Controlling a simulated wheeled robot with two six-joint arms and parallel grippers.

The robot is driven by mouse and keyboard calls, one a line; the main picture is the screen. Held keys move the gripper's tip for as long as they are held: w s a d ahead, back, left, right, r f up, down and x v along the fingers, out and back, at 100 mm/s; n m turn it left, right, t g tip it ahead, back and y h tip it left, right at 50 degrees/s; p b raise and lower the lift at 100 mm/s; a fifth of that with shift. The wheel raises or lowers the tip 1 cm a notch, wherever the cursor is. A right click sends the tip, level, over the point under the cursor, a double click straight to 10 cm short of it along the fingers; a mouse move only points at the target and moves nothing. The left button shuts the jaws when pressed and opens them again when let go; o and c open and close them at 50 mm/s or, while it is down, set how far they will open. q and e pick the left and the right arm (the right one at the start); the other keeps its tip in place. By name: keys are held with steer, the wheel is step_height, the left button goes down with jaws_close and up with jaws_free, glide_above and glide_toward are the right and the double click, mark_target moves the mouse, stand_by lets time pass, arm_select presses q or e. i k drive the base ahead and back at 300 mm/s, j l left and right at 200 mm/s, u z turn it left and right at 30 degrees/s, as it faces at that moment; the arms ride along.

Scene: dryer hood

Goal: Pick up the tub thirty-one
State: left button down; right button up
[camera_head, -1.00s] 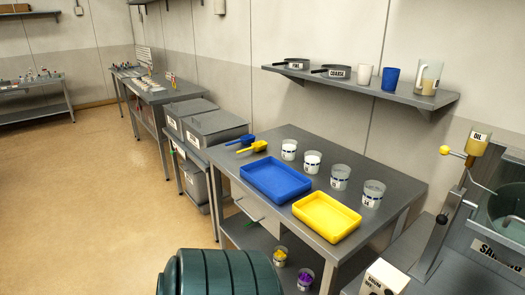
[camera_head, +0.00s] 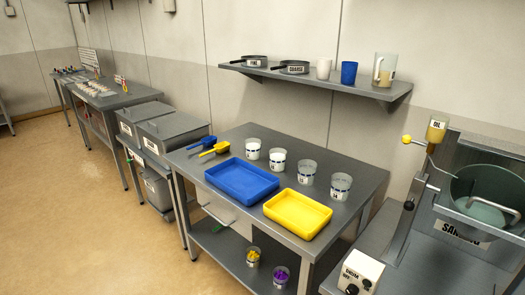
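Several clear tubs with blue-banded labels stand in a row along the back of the metal table. From the left they are the first tub (camera_head: 253,148), the second tub (camera_head: 277,160), the third tub (camera_head: 307,173) and the rightmost tub (camera_head: 341,187). The left ones hold something white. The label numbers are too small to read surely, so I cannot tell which is tub thirty-one. Neither of my grippers is in view.
A blue tray (camera_head: 241,190) and a yellow tray (camera_head: 297,228) lie in front of the tubs. Blue and yellow scoops (camera_head: 214,149) lie at the left. A wall shelf (camera_head: 310,82) hangs above. A machine with a bowl (camera_head: 486,197) stands right. Floor at left is clear.

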mark_target(253, 145)
steer(key=u, duration=0.2)
steer(key=z, duration=2.55)
steer(key=u, duration=2.55)
steer(key=i+j+z, duration=0.1)
steer(key=z, duration=0.3)
steer(key=i+j+z, duration=0.15)
steer(key=z, duration=0.25)
steer(key=i+j+z, duration=0.1)
steer(key=j, duration=0.25)
steer(key=i+j+z, duration=0.1)
steer(key=j, duration=0.3)
steer(key=i+j+z, duration=0.1)
steer(key=i+j, duration=0.15)
steer(key=j, duration=0.15)
steer(key=i+j+z, duration=0.1)
steer(key=j, duration=0.3)
steer(key=i+j+z, duration=0.1)
steer(key=j, duration=0.3)
steer(key=i+j+z, duration=0.1)
steer(key=j, duration=0.3)
